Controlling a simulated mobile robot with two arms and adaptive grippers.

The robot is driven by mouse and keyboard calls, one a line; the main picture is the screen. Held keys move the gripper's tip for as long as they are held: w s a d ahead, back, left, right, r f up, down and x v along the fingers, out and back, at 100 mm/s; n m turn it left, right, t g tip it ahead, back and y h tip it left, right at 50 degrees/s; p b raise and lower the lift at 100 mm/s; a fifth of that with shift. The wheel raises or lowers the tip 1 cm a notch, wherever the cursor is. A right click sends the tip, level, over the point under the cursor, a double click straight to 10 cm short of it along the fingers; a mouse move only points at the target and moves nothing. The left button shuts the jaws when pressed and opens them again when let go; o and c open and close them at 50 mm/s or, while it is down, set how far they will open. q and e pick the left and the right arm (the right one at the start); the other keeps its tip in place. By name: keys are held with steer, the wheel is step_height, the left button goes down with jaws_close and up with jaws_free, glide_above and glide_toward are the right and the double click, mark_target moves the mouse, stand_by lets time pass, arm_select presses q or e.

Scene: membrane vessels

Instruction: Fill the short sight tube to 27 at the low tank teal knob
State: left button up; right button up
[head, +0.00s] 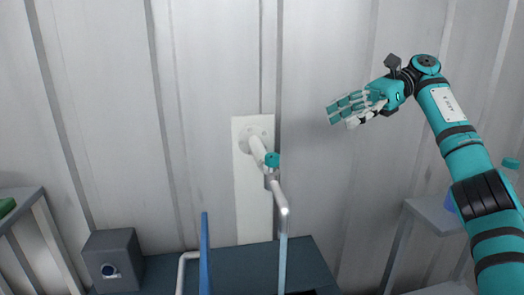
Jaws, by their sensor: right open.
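A teal knob (272,160) sits on a white pipe (257,148) that comes out of a pale wall plate (252,215). A grey spout (280,196) bends down below the knob. A narrow pale-blue upright strip (282,262) shows directly under the spout; I cannot tell whether it is water or a tube. A blue upright bar (205,252) stands to its left. I see no scale or number 27, and cannot tell which part is the short sight tube. My right gripper (348,108) is open and empty, up and right of the knob, apart from it. My left gripper is out of view.
A dark tank top or bench (150,270) lies below the spout. A grey box with a round dial (112,262) stands at the left. Shelves stand at the far left (20,200) and right (430,213). The corrugated wall between knob and right gripper is clear.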

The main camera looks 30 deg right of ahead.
steer(key=b, duration=0.4)
glide_toward(274, 154)
steer(key=x, duration=0.5)
steer(key=shift+s+r, duration=0.1)
steer(key=x, duration=0.4)
steer(key=shift+p+x, duration=0.3)
steer(key=shift+x, duration=0.55)
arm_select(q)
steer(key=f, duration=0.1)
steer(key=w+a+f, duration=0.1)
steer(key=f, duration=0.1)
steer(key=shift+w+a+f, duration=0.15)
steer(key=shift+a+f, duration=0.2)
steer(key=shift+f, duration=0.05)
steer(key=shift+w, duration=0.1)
arm_select(e)
jaws_close()
